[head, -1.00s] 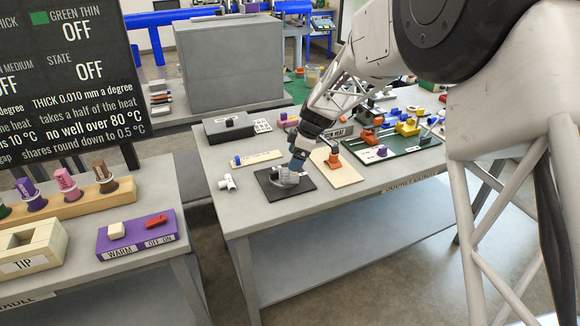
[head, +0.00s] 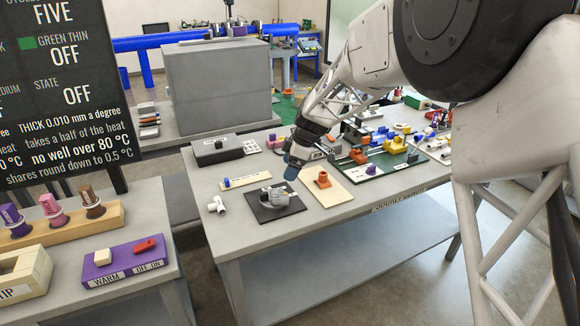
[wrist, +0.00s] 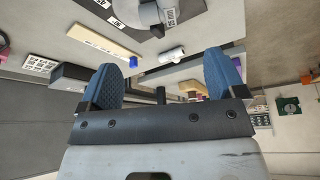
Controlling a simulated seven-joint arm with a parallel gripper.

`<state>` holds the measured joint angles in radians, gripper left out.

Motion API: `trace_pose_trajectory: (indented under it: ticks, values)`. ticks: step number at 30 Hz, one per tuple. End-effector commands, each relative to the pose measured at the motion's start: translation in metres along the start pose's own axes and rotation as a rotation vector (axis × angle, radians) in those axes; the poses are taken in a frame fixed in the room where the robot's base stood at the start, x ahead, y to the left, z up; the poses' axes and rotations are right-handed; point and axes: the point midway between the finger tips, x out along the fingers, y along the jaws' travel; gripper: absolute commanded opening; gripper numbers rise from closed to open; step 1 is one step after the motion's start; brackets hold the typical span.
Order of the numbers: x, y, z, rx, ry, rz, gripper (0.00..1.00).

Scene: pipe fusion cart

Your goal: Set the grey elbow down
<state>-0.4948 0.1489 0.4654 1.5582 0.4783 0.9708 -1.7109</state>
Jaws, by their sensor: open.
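The grey elbow (head: 275,195) rests on the black square mat (head: 262,212) on the table. In the wrist view a grey rounded part of it (wrist: 150,13) shows at the top edge, partly cut off. My gripper (head: 291,172) is above the right back corner of the mat, up and to the right of the elbow, and apart from it. In the wrist view its two blue fingers (wrist: 163,80) are spread wide with nothing between them.
A cream plate with an orange fitting (head: 323,181) lies right of the mat. A white tee (head: 217,205) lies to its left, and a cream strip (head: 247,181) with a blue piece behind. A dark box (head: 217,150) stands farther back. The table's front edge is clear.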

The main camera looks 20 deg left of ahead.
Motion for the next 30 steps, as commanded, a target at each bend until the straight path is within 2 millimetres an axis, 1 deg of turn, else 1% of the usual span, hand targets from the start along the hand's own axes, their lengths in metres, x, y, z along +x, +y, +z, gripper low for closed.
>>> trace_pose_trajectory:
  ticks: [11, 14, 17, 20, 23, 26, 30]
  values:
    - [0.0, 0.0, 0.0, 0.001, 0.0, 0.0, 0.89]
    - [-0.004, -0.003, 0.002, 0.011, -0.002, 0.003, 0.89]
    - [-0.014, -0.008, 0.007, 0.038, -0.008, 0.01, 0.89]
    - [-0.03, -0.019, 0.017, 0.089, -0.017, 0.021, 0.89]
    - [-0.052, -0.036, 0.03, 0.162, -0.031, 0.037, 0.89]
    - [-0.078, -0.059, 0.047, 0.253, -0.047, 0.058, 0.89]
    - [-0.113, -0.096, 0.071, 0.397, -0.07, 0.092, 0.89]
